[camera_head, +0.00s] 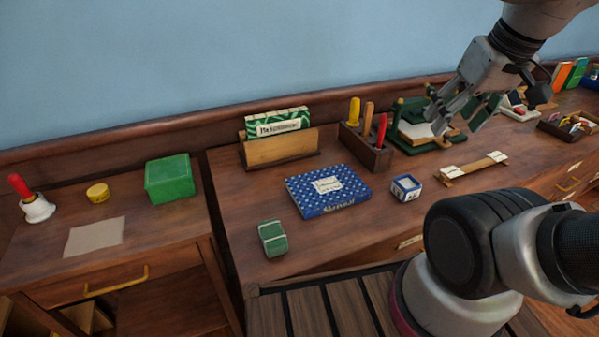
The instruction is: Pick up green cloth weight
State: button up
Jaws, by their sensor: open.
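The green cloth weight is most likely the small green block with pale bands (272,239) near the front left of the main desk, in front of the blue patterned box. Nothing touches it. My gripper (446,117) is open and empty at the upper right. It is over the back of the desk by a dark green frame-like device (408,109), well away from the green block. Whether its fingers touch that device cannot be told.
A blue patterned box (327,191), a small blue-and-white box (405,188) and a wooden tool holder (368,150) stand on the desk. Bare wood surrounds the green block.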

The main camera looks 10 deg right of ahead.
aim_at(275, 241)
jog(key=k+l+u, duration=0.1)
jog(key=l+u, duration=0.25)
jog(key=u, duration=0.15)
jog(key=k+l+u, duration=0.2)
jog(key=u, duration=0.3)
